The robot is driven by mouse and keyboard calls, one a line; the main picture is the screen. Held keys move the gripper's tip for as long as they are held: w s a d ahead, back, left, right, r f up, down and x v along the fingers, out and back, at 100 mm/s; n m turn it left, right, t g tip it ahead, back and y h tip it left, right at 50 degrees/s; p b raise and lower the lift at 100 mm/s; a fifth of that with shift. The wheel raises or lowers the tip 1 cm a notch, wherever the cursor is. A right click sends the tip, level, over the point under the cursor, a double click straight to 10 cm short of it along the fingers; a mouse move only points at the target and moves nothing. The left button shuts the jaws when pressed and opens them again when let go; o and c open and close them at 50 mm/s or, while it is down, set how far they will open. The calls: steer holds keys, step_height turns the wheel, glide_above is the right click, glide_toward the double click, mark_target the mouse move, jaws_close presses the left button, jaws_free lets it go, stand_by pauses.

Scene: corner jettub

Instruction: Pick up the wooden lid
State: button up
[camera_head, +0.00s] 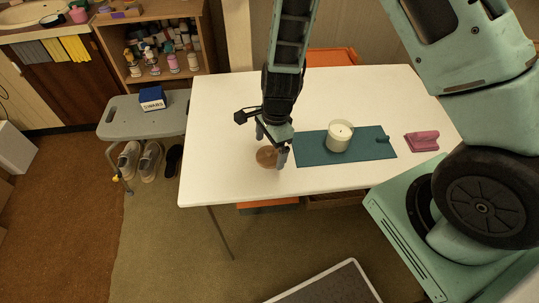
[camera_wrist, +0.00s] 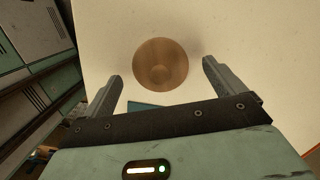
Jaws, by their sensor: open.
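The wooden lid (camera_head: 265,157) is a small round brown disc lying flat on the white table. In the wrist view the lid (camera_wrist: 160,64) shows whole, with a smaller raised round part near its middle. My gripper (camera_head: 270,150) is above the lid and points down. In the wrist view my gripper (camera_wrist: 162,82) is open, with one finger to the left of the lid and one to the right. Nothing is between the fingers touching them, as far as I see. In the head view my gripper partly hides the lid.
The white table (camera_head: 225,110) has free room left of the lid. A teal mat (camera_head: 370,150) lies to its right, with a white candle (camera_head: 339,136) and a small dark green item (camera_head: 383,139). A pink object (camera_head: 422,141) lies farther right. A grey stool (camera_head: 125,117) holds a blue box (camera_head: 152,98).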

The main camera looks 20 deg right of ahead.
mark_target(270, 150)
steer(key=shift+a+f, duration=0.1)
steer(key=shift+f, duration=0.65)
steer(key=c, duration=1.1)
steer(key=shift+o, duration=0.2)
step_height(270, 150, up, 10)
steer(key=shift+r+p, duration=0.1)
steer(key=shift+p, duration=0.45)
